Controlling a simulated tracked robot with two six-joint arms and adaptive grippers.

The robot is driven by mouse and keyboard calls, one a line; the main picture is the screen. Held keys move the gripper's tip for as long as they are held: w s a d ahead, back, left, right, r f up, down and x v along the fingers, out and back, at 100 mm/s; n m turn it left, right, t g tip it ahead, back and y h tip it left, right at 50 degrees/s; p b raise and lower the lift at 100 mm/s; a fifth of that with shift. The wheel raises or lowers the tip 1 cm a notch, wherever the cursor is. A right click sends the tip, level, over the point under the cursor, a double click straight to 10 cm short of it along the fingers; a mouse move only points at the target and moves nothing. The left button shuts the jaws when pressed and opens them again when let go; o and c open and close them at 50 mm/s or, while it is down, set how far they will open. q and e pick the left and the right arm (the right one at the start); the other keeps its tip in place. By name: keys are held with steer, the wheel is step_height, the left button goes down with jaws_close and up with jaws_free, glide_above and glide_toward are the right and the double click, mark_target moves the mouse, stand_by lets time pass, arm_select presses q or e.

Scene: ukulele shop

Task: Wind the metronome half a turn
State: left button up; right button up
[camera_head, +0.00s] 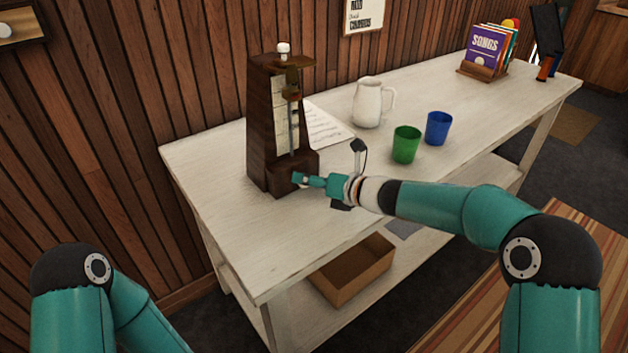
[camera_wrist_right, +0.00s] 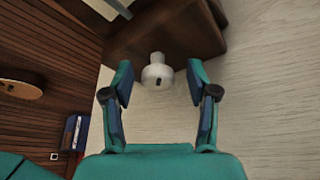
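The metronome (camera_head: 262,125) is a tall dark-brown wooden case with a pale scale and a rod on its front. It stands upright on the white table (camera_head: 235,228), near the left end. In the right wrist view, a small pale winding knob (camera_wrist_right: 157,74) with a dark slot sticks out from the metronome's base (camera_wrist_right: 180,35). My right gripper (camera_head: 304,179) is at the metronome's lower right side. In the wrist view its two fingers (camera_wrist_right: 162,78) are spread apart on either side of the knob, with gaps showing. The knob is hidden in the head view. My left gripper is out of view.
A paper sheet (camera_head: 325,125) lies behind the metronome. A white jug (camera_head: 367,103), a green cup (camera_head: 406,145) and a blue cup (camera_head: 438,128) stand to the right. A songbook rack (camera_head: 484,70) is farther back. An open box (camera_head: 352,272) sits on the lower shelf. The table's front left is clear.

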steer(key=shift+s, duration=0.1)
steer(key=v, duration=1.2)
steer(key=shift+f, duration=0.1)
